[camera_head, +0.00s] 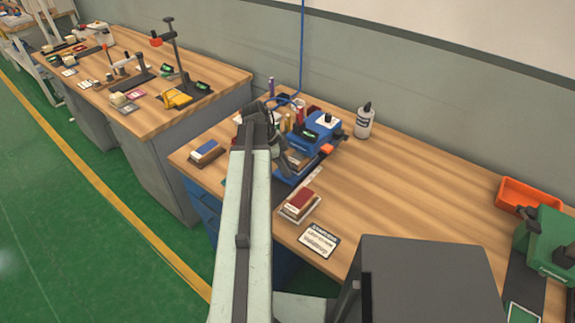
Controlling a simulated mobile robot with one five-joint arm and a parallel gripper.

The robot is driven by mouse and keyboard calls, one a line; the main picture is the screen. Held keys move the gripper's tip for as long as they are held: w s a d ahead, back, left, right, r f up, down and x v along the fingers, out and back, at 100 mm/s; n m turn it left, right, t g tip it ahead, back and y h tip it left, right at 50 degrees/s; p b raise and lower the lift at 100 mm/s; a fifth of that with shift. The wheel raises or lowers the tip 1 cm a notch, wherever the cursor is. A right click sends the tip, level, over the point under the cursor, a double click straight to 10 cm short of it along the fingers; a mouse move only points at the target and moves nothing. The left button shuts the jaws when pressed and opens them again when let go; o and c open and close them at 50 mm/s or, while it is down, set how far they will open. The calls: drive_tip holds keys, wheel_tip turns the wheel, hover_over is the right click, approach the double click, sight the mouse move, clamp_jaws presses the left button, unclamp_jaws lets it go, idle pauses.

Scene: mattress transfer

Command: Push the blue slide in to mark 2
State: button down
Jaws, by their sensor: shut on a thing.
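A blue device (318,132) with a small dark screen and an orange knob stands on the near wooden bench. Its low blue base (290,178) reaches toward the front edge, beside a light strip whose marks are too small to read. My gripper (284,162) is at the left side of the device, low over the blue base. It is shut on a part there that I take to be the blue slide; my arm and the dark fingers hide most of it. I cannot tell where the slide stands against mark 2.
A red-brown block on a tray (299,205) and a printed card (319,240) lie in front. An orange bin (526,195) and a green device (550,245) stand right.

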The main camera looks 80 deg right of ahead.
drive_tip(key=c, duration=1.6)
unclamp_jaws()
drive_tip(key=shift+o, duration=0.2)
drive_tip(key=p+v, duration=0.7)
drive_tip(key=v, duration=0.1)
drive_tip(key=shift+s+f, duration=0.1)
